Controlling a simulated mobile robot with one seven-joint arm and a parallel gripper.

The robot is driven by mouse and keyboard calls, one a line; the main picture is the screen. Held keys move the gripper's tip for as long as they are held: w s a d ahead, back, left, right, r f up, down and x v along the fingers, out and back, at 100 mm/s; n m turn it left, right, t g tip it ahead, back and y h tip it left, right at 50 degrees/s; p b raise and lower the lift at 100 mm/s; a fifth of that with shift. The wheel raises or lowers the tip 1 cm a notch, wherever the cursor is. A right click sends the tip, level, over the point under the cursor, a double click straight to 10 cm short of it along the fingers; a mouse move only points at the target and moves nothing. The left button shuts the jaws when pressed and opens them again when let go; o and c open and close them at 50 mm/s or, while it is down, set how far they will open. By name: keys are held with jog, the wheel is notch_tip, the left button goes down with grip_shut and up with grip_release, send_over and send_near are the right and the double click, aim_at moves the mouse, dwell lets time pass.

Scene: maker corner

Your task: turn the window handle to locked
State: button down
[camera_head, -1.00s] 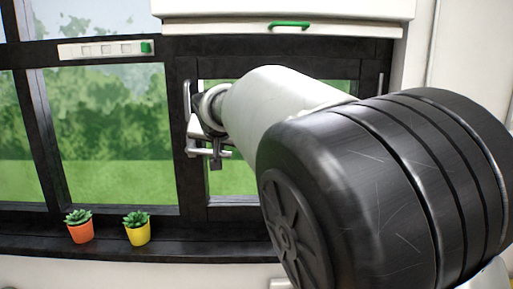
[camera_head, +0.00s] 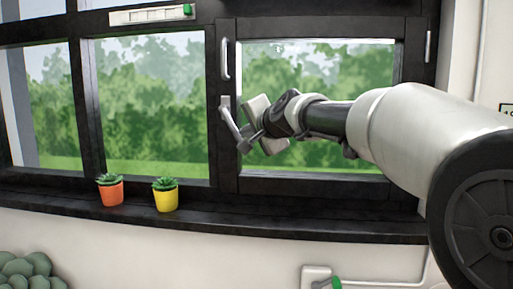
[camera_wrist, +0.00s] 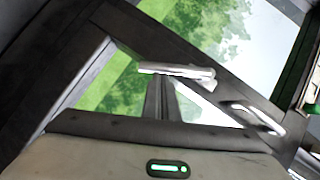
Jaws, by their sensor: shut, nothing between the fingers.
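The window handle (camera_head: 231,124) is a silver lever on the dark upright frame at the left side of the right-hand sash. Its lever slants down and to the right from its mount. In the wrist view the handle (camera_wrist: 180,71) lies across the upper middle, close to the dark fingers. My gripper (camera_head: 247,140) is shut and empty, just right of the lever's lower end. I cannot tell whether it touches the lever. In the wrist view my gripper (camera_wrist: 160,98) shows as dark fingers below the handle.
A fixed vertical pull bar (camera_head: 224,59) sits above the handle. An orange pot (camera_head: 110,193) and a yellow pot (camera_head: 166,200) stand on the sill (camera_head: 300,221) to the left. A white strip with a green end (camera_head: 152,14) is on the top frame.

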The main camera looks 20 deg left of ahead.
jog(key=shift+m+y, duration=0.5)
jog(key=shift+s+a+f+b, duration=0.25)
jog(key=shift+a+f+b, duration=0.45)
jog(key=shift+a, duration=0.25)
jog(key=shift+s+a+f+b, duration=0.25)
jog(key=shift+a+f+b, duration=0.45)
jog(key=shift+a, duration=0.2)
jog(key=shift+s+a+f, duration=0.1)
